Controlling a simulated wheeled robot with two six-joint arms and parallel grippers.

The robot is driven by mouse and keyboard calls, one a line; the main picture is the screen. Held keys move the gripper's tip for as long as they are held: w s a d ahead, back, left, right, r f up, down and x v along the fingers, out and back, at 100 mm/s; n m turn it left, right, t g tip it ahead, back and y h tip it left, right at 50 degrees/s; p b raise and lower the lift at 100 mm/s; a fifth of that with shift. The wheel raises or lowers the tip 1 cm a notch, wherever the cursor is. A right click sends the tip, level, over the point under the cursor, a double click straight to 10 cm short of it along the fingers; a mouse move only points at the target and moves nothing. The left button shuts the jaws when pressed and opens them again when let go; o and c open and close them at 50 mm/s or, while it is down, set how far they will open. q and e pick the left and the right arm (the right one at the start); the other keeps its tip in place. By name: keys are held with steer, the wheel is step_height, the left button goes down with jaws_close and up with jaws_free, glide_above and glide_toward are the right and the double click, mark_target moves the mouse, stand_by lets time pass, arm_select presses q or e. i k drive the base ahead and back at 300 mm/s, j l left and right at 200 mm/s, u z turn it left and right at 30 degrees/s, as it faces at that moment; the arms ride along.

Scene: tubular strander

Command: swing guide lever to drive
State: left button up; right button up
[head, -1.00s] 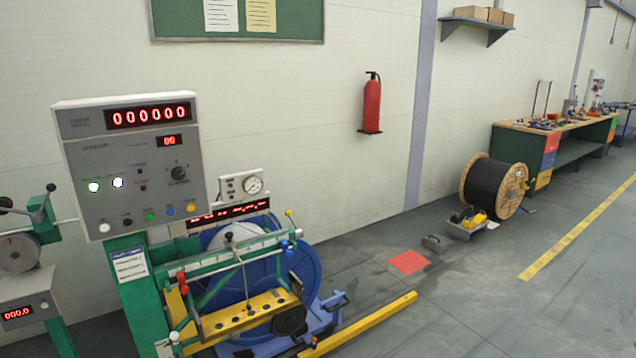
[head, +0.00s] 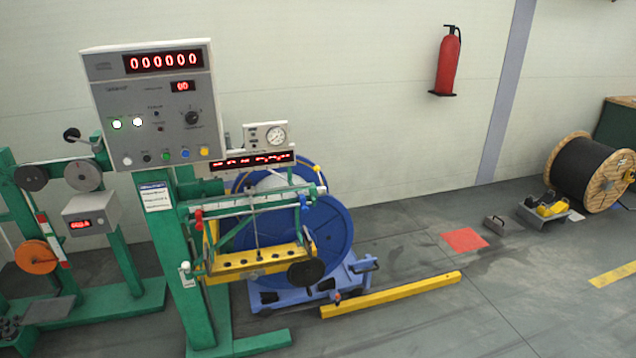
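The green take-up machine (head: 193,295) stands left of the middle with a grey control panel (head: 152,108) on its post. Beside the post is a traverse frame with a white rail (head: 262,201) and a yellow bar (head: 246,263) below it. A thin dark upright rod (head: 255,222) crosses from the rail to the yellow bar. A small red handle (head: 198,219) hangs at the rail's left end. I cannot tell for certain which part is the guide lever or its position. Neither of my grippers is in view.
A blue reel (head: 333,228) sits behind the frame on a blue base. A yellow floor beam (head: 395,294) lies in front. A red floor patch (head: 464,240) and cable drum (head: 590,170) are at right. Another green machine (head: 118,262) stands at left. Floor at front right is clear.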

mark_target(321, 189)
steer(key=l+u, duration=0.15)
steer(key=l, duration=0.15)
steer(key=i+u, duration=0.2)
steer(key=u, duration=0.15)
steer(key=i+l+u, duration=0.15)
steer(key=u, duration=0.25)
steer(key=i+l+u, duration=0.15)
steer(key=u, duration=0.2)
steer(key=i+l, duration=0.2)
steer(key=i+l+u, duration=0.1)
steer(key=l, duration=0.35)
steer(key=i+l, duration=0.25)
steer(key=i+l+u, duration=0.15)
steer(key=l, duration=0.25)
steer(key=i+l, duration=0.15)
steer(key=l, duration=0.2)
steer(key=i+l+u, duration=0.1)
steer(key=l, duration=0.25)
steer(key=i+l, duration=0.2)
steer(key=l, duration=0.15)
steer(key=u, duration=0.05)
